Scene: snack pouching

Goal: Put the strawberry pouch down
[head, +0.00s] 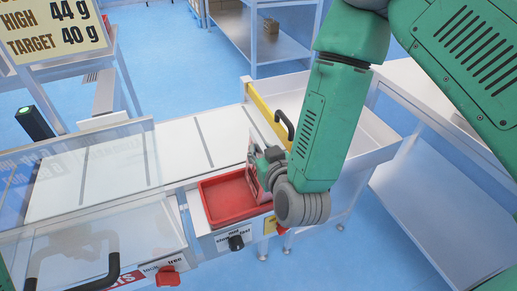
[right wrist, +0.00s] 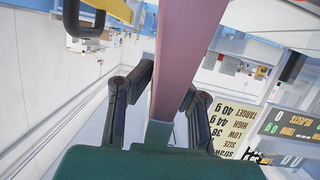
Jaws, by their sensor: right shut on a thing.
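My right gripper (head: 264,168) is shut on the strawberry pouch (head: 255,181) and holds it upright at the right side of the red tray (head: 214,202). In the right wrist view the pouch shows as a mauve strip (right wrist: 184,50) between the two dark fingers of the gripper (right wrist: 164,92). The gripper and arm hide part of the pouch and the tray's right end. I cannot tell whether the pouch touches the tray. My left gripper is not in view.
A white conveyor (head: 170,158) lies behind the tray. A yellow bar (head: 262,108) and a black handle (head: 284,124) stand close to my right arm. A clear guard (head: 90,170) is at left. A white bin (head: 362,140) stands at right.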

